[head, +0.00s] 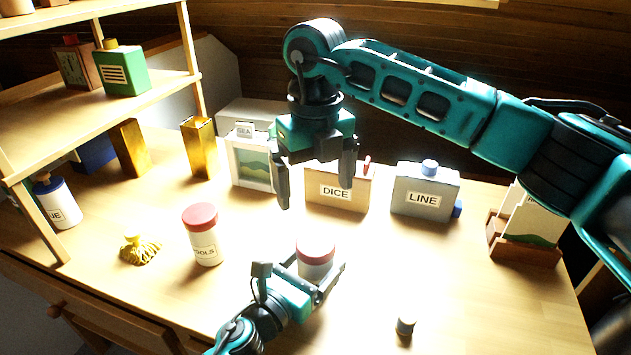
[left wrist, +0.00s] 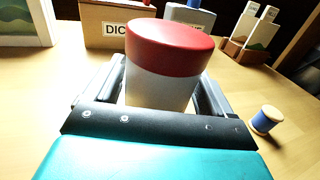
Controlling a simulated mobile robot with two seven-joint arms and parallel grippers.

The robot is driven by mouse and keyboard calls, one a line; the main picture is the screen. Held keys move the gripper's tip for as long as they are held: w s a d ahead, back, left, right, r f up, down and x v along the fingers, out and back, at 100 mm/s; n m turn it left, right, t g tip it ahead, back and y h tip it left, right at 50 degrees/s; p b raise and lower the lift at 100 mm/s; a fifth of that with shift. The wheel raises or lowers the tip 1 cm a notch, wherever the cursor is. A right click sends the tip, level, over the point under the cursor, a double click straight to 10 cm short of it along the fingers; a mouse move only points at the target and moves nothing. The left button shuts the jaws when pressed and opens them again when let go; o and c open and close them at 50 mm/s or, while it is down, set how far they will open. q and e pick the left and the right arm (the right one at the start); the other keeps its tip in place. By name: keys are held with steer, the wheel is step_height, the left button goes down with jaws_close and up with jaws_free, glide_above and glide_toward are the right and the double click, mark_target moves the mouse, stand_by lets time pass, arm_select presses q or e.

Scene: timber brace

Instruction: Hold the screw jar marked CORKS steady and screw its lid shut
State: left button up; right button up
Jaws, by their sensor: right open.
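A white screw jar (head: 315,268) with a red lid (head: 316,246) stands upright on the table; its label is hidden, so I cannot read CORKS. The lid sits level on top; I cannot tell how tight it is. My left gripper (head: 303,277) has its fingers on both sides of the jar body, below the lid, and looks shut on it. The left wrist view shows the jar (left wrist: 160,92) between the fingers, lid (left wrist: 170,45) above them. My right gripper (head: 316,196) is open and empty, pointing down, above and behind the jar.
A second red-lidded jar (head: 203,235), its label ending in OLS, stands to the left beside a yellow tasselled object (head: 139,250). DICE (head: 335,192) and LINE (head: 424,195) boxes stand behind. Table between is clear.

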arm_select(q)
steer(key=shift+o, duration=1.3)
steer(key=b+v, duration=0.1)
steer(key=v, duration=1)
steer(key=shift+s+a, duration=0.15)
steer(key=shift+s, duration=0.1)
steer(key=shift+s+a+r+b, duration=0.1)
steer(key=shift+s+a+b, duration=0.25)
steer(key=shift+s, duration=0.2)
steer(key=shift+a, duration=0.1)
